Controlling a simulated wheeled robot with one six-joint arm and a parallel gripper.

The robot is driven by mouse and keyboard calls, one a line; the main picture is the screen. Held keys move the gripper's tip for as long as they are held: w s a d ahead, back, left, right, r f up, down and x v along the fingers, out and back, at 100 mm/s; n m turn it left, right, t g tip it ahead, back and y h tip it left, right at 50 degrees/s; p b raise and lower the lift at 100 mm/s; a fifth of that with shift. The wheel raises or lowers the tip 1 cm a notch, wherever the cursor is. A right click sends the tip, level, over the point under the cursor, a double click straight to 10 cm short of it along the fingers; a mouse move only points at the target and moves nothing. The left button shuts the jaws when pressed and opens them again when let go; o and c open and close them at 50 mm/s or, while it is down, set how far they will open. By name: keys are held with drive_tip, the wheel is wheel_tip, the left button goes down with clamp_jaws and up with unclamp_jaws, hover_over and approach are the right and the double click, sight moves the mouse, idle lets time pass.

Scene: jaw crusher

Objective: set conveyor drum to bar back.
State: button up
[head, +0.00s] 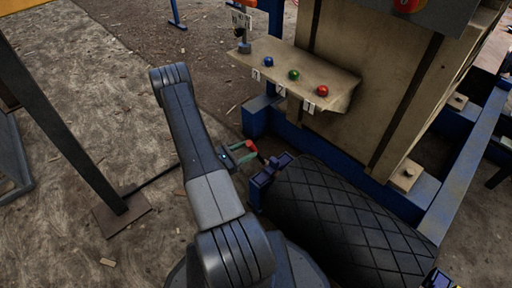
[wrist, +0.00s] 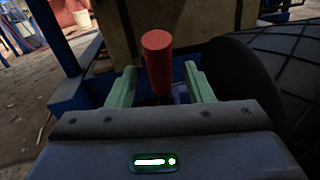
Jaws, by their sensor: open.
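The conveyor drum (head: 345,215) is a black roller with a diamond tread at the lower right of the head view. In the wrist view the drum (wrist: 285,60) is at the right. A bar with a red grip (wrist: 157,60) stands up by the drum's end; the red grip (head: 251,145) also shows in the head view, near a dark blue bracket. My gripper (wrist: 160,70) has green fingers, open, one on each side of the red grip in the wrist view. Contact with the grip cannot be told. The bar's lower part is hidden behind my gripper body.
A sloped panel (head: 300,75) with blue, green and red knobs sits above the blue frame (head: 258,118). A tan machine wall (head: 390,85) stands behind the drum. A dark post (head: 75,130) rises at the left. The dirt floor on the left is mostly open.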

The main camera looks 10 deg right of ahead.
drive_tip(key=shift+b+x, duration=0.45)
drive_tip(key=shift+x, duration=1.9)
clamp_jaws()
